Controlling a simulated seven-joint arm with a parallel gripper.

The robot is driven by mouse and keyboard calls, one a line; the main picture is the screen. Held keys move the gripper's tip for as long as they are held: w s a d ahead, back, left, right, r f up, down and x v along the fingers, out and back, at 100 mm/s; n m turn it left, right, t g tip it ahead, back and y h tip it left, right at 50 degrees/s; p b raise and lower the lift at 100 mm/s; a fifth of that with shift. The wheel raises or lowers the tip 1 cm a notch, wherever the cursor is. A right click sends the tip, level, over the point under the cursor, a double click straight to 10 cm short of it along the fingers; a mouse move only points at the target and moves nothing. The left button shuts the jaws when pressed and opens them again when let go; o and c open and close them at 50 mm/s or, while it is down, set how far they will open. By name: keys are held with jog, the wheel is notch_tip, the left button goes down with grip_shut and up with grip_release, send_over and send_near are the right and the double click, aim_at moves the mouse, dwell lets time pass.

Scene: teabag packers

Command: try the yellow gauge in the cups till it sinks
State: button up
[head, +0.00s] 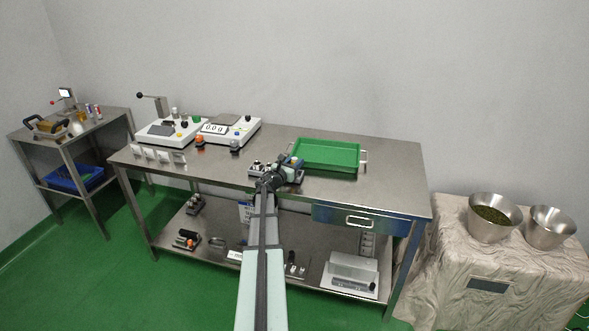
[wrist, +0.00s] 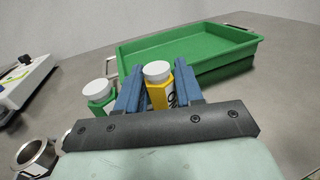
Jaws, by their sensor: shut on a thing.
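My gripper (wrist: 159,84) is shut on the yellow gauge (wrist: 158,94), a yellow block with a white round top and a dark mark on its side. The gauge stands upright between the blue fingers. In the head view my gripper (head: 290,166) is over the steel table, at the near left corner of the green tray. A metal cup (wrist: 36,156) is at the lower left of the wrist view, its mouth open upward. A second cup's rim is partly hidden behind my gripper. Small cups (head: 257,168) also show left of my gripper in the head view.
A green gauge (wrist: 98,95) with a white top stands left of the fingers. The green tray (wrist: 190,47) lies close behind. Two white scales (head: 228,130) stand at the table's back left. The table's right side (head: 395,170) is bare.

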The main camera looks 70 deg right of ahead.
jog(key=shift+r, duration=0.1)
notch_tip(320, 180, up, 9)
jog(key=shift+f, duration=0.15)
jog(key=shift+w+r, duration=0.15)
jog(key=shift+r, duration=0.15)
jog(key=w, duration=0.5)
jog(key=w+r, duration=0.1)
jog(key=w, duration=1)
jog(key=shift+w+d+r, duration=0.1)
jog(key=shift+w+r, duration=0.05)
jog(key=shift+w, duration=0.1)
